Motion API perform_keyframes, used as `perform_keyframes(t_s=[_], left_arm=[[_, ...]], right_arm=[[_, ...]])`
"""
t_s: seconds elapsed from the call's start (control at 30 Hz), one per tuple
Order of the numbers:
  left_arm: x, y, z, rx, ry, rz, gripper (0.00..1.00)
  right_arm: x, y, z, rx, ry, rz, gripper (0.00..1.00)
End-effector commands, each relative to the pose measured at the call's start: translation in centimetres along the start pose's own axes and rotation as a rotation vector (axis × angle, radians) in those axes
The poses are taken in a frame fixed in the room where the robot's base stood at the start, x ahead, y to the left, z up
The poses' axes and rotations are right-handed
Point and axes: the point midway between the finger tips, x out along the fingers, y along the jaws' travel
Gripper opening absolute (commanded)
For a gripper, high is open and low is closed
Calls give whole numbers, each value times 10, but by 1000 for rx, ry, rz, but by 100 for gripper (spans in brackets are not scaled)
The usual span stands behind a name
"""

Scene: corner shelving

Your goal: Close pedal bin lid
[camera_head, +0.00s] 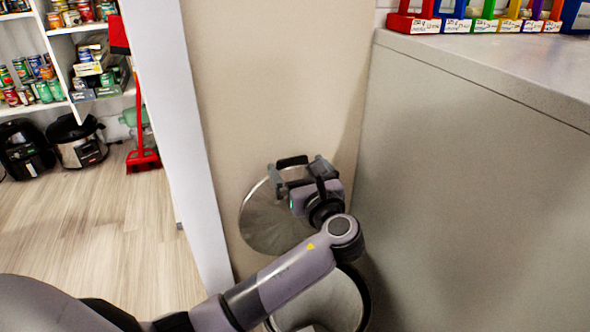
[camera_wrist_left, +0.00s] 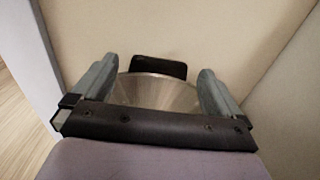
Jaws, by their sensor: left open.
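The pedal bin stands against the beige wall, with its round metal lid (camera_head: 262,222) tipped up and leaning towards the wall. The open bin body (camera_head: 335,300) shows below, partly hidden by my left arm. My left gripper (camera_head: 298,168) is open at the lid's upper edge. In the left wrist view the two fingers of the left gripper (camera_wrist_left: 157,70) stand apart, with the metal lid (camera_wrist_left: 155,92) seen between them. A black piece (camera_wrist_left: 158,66) shows just past the lid's edge; I cannot tell whether a finger touches the lid. My right gripper is not in view.
A grey counter (camera_head: 470,55) with coloured holders (camera_head: 480,20) stands close on the right. A white wall edge (camera_head: 185,140) is on the left. Beyond it are shelves of cans (camera_head: 25,85), cookers (camera_head: 78,140) and a red broom (camera_head: 140,155) above clear wooden floor (camera_head: 90,230).

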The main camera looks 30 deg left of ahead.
Motion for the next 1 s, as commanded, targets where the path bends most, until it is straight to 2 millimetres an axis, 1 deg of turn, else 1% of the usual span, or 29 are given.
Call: perform_keyframes(t_s=[0.03,0.1,0.2,0.47,0.57,0.6,0.67,0.7,1.0], left_arm=[[7,0,-2,0,-1,1,100],[14,0,-2,0,-1,2,100],[19,0,-1,0,1,-1,100],[21,0,0,-1,1,-1,100],[21,0,0,-1,1,-1,71],[21,0,0,-1,1,-1,58],[20,0,0,-1,1,-1,38],[20,0,0,-1,1,-1,26],[21,3,-1,0,-8,-1,26]], right_arm=[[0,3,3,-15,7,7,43],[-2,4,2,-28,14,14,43],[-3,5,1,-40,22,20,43],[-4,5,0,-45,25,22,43],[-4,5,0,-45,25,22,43],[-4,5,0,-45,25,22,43],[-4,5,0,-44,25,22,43],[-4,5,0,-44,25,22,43],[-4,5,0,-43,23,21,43]])
